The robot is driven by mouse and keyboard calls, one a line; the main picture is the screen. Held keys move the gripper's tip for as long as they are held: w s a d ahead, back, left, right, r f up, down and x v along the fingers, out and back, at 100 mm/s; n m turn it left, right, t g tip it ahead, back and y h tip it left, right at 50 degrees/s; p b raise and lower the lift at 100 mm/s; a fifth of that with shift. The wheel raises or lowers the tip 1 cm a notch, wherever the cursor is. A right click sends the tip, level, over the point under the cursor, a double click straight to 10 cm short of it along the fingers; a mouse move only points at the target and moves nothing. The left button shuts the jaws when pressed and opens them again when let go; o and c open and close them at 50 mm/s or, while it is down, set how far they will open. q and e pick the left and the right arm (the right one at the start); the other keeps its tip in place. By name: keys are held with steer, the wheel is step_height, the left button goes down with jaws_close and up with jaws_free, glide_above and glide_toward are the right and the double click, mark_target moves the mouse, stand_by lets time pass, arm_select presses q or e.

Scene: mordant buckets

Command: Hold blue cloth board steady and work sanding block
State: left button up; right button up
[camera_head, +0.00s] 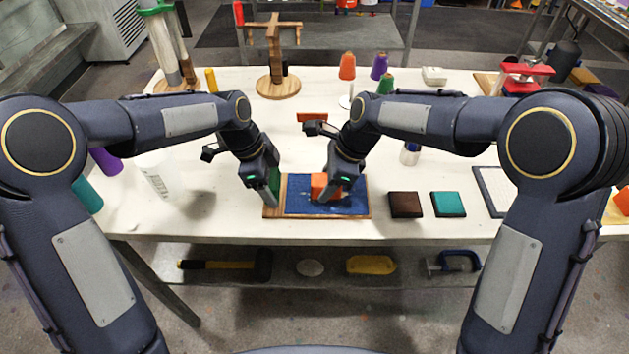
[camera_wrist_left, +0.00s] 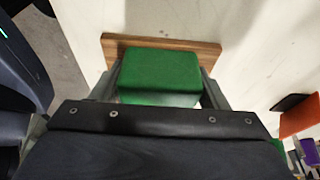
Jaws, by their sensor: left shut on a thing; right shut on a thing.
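The blue cloth board lies flat on the white table, with blue cloth (camera_head: 300,208) inside a wooden rim (camera_head: 367,196). My left gripper (camera_head: 271,198) is at the board's left end. It is shut on a green block (camera_wrist_left: 160,72), whose sides lie between the fingers in the left wrist view. A wooden strip (camera_wrist_left: 208,51) shows behind the block there. I cannot tell whether the block is fixed to the board. My right gripper (camera_head: 331,193) is shut on an orange block (camera_head: 318,183), apparently the sanding block, over the blue cloth. The fingers partly hide it.
A dark brown block (camera_head: 405,205) and a teal block (camera_head: 448,205) lie right of the board. A clear cup (camera_head: 160,182) stands to the left. A wooden stand (camera_head: 277,87) and thread cones (camera_head: 347,67) are behind. The table's front edge is close to the board.

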mark_target(296, 191)
steer(key=shift+d, duration=3.1)
steer(key=shift+a, duration=5.8)
steer(key=shift+w+d, duration=0.15)
steer(key=shift+d, duration=0.5)
steer(key=shift+w+d, duration=0.15)
steer(key=shift+d, duration=4.6)
steer(key=shift+a, duration=5.4)
step_height(296, 191, up, 8)
arm_select(q)
steer(key=o, duration=1)
